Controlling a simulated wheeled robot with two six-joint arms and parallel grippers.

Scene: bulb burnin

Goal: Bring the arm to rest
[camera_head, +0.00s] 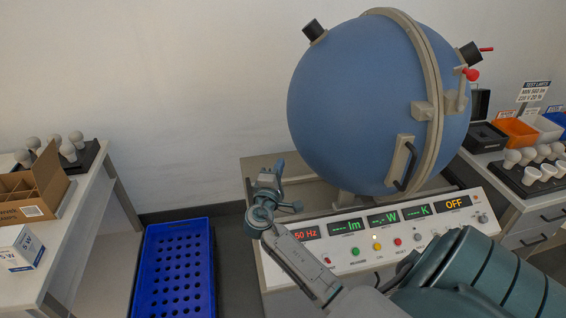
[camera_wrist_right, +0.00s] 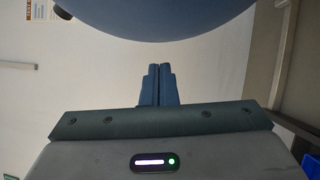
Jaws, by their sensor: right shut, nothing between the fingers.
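My right arm reaches in from the lower right of the head view, across the front of the control panel. Its gripper (camera_head: 279,168) is raised left of the big blue sphere (camera_head: 345,105), above the panel's left end. In the right wrist view the two blue fingers of this gripper (camera_wrist_right: 160,70) are together with nothing between them. The sphere (camera_wrist_right: 150,15) shows beyond the fingertips there, apart from them. My left gripper is not in view.
The control panel (camera_head: 343,260) has lit displays, one reading OFF. A blue perforated crate (camera_head: 174,270) stands on the floor at left. The left table (camera_head: 75,235) holds a cardboard box (camera_head: 35,190) and bulbs. The right bench holds a bulb tray (camera_head: 510,182) and coloured bins (camera_head: 517,131).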

